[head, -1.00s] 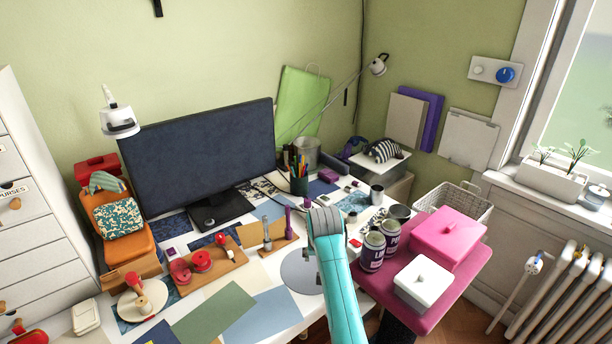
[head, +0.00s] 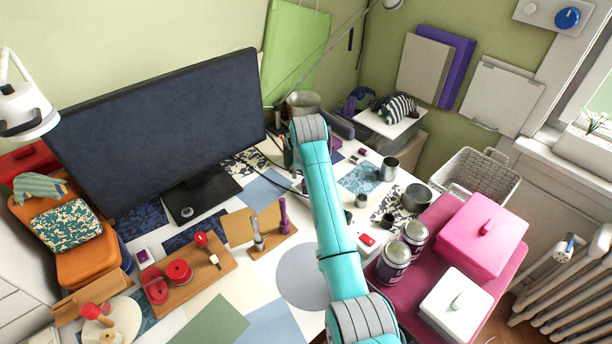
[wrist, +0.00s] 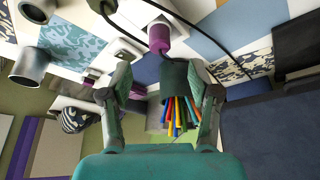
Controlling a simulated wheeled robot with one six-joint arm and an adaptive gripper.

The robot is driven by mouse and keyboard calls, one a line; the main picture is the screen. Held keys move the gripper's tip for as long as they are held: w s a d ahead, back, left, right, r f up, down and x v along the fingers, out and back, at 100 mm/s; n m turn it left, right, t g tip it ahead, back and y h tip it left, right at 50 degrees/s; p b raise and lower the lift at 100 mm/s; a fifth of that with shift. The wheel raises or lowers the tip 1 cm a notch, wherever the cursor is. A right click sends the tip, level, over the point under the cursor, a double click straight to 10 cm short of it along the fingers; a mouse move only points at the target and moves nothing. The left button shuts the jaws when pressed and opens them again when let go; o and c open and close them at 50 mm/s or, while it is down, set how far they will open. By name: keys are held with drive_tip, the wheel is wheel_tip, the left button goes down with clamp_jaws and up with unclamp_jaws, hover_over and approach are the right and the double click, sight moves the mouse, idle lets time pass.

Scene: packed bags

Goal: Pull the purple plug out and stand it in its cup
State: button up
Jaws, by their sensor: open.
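The purple plug (wrist: 159,38) shows in the wrist view as a short purple cylinder at a pale fitting, with a black cable passing close by. In the head view, a purple patch (head: 336,143) just right of my arm may be the same plug. My gripper (wrist: 162,76) is open and empty, its fingers spread below the plug in the wrist picture and apart from it. In the head view my arm hides the gripper. Metal cups stand on the desk, a taller one (head: 389,169) and a wider one (head: 416,198); I cannot tell which belongs to the plug.
A dark pot of coloured pencils (wrist: 178,88) shows between my fingers in the wrist view. The monitor (head: 165,130) stands left of my arm. A wooden stand (head: 270,240) holds a purple-handled tool (head: 284,214). Cans and boxes fill the pink tray (head: 470,300) at right.

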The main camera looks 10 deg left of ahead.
drive_tip(key=x, duration=0.8)
drive_tip(key=shift+w+f, duration=0.2)
drive_tip(key=shift+f, duration=0.15)
clamp_jaws()
drive_tip(key=shift+r, duration=0.25)
drive_tip(key=shift+r, duration=0.35)
drive_tip(key=shift+r, duration=1.9)
drive_tip(key=d+r+m+h, duration=0.1)
drive_tip(key=d+r+m, duration=0.1)
drive_tip(key=d, duration=0.7)
drive_tip(key=d+r+m+h, duration=0.1)
drive_tip(key=d+m, duration=0.3)
drive_tip(key=d, duration=0.5)
drive_tip(key=shift+r, duration=0.7)
